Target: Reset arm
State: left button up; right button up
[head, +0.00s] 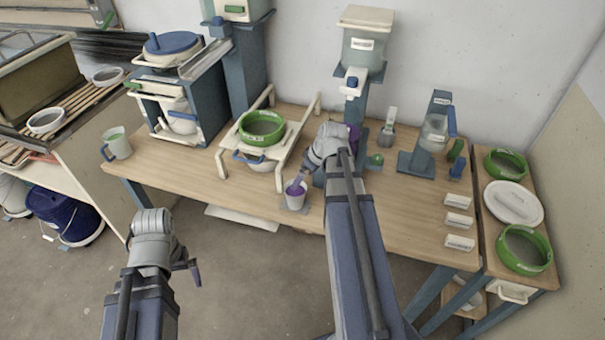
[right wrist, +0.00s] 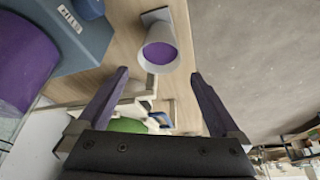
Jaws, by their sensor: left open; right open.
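My right gripper (head: 300,182) reaches over the front edge of the wooden workbench (head: 415,215). In the right wrist view its two purple fingers (right wrist: 160,76) are spread apart with nothing between them. A white cup with purple contents (right wrist: 160,48) stands just beyond the fingertips; in the head view the cup (head: 296,200) is at the bench's front edge, apparently upright. My left gripper (head: 193,270) hangs over the floor in front of the bench, open and empty, its fingers seen nearly edge-on.
A green ring-shaped bowl (head: 262,128) sits on a white rack left of my right gripper. A grey mug (head: 116,143) stands at the bench's left end. A dispenser (head: 365,45) stands behind my right arm. White labelled blocks (head: 459,221) lie on the right. The floor (head: 240,265) between my arms is clear.

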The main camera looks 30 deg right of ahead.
aim_at(295, 192)
dwell(0.4)
jog(key=b+x, duration=1.1)
jog(key=x, duration=0.1)
jog(key=shift+f, duration=0.2)
jog(key=shift+s, duration=0.1)
jog(key=shift+r, duration=0.2)
